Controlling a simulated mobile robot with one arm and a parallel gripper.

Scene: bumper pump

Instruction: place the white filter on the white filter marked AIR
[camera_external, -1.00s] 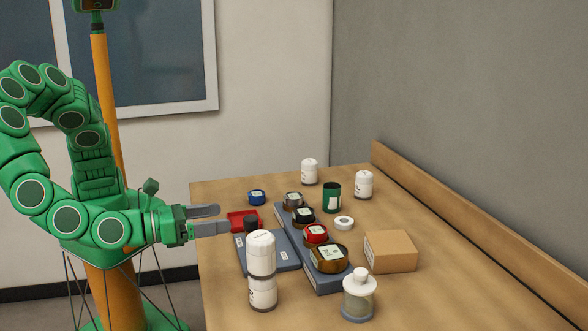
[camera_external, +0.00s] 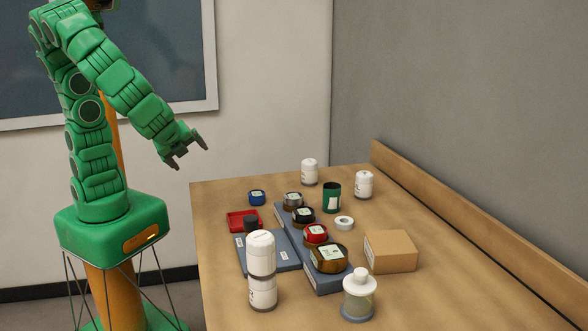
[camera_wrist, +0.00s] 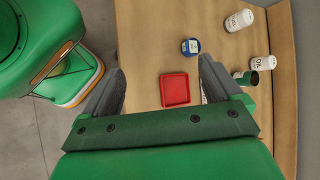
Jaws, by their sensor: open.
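In the external view one white filter (camera_external: 260,250) stands upright on top of another white filter (camera_external: 262,292) at the front left of the table, touching it. Their markings are too small to read there. Two more white filters stand apart at the back, one (camera_external: 309,171) near the far edge and one (camera_external: 364,184) to its right. These two also show in the wrist view (camera_wrist: 240,20) (camera_wrist: 261,63). My gripper (camera_external: 190,157) is open and empty, raised in the air left of the table, well away from the stack; its spread fingers frame the wrist view (camera_wrist: 160,78).
A red tray (camera_external: 238,214), a blue jar (camera_external: 257,197) and a green can (camera_external: 331,197) stand farther back. A blue-grey rack (camera_external: 320,281) holds several jars. A cardboard box (camera_external: 390,251) and a lidded clear jar (camera_external: 358,297) are at the right. The right table area is bare.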

